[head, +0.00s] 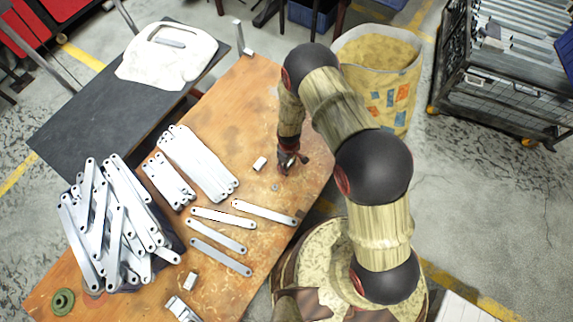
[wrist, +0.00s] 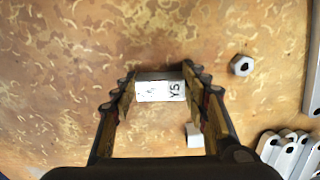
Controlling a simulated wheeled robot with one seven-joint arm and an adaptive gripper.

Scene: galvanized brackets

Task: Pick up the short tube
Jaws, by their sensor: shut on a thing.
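A short silver tube (wrist: 158,90) marked "Y5" lies crosswise between the fingertips of my gripper (wrist: 160,93) in the wrist view. Both fingers press on its ends, and the gripper is shut on it. In the head view my gripper (head: 289,163) points down at the right part of the wooden table, and the held tube is hidden there. I cannot tell whether the tube touches the table or is just above it.
Another small pale block (head: 260,164) and a nut (head: 275,187) lie close by on the wooden table (head: 240,110). Flat brackets (head: 198,163) and a heaped pile of brackets (head: 110,225) are to the left. A yellow patterned bin (head: 385,60) stands beyond the table.

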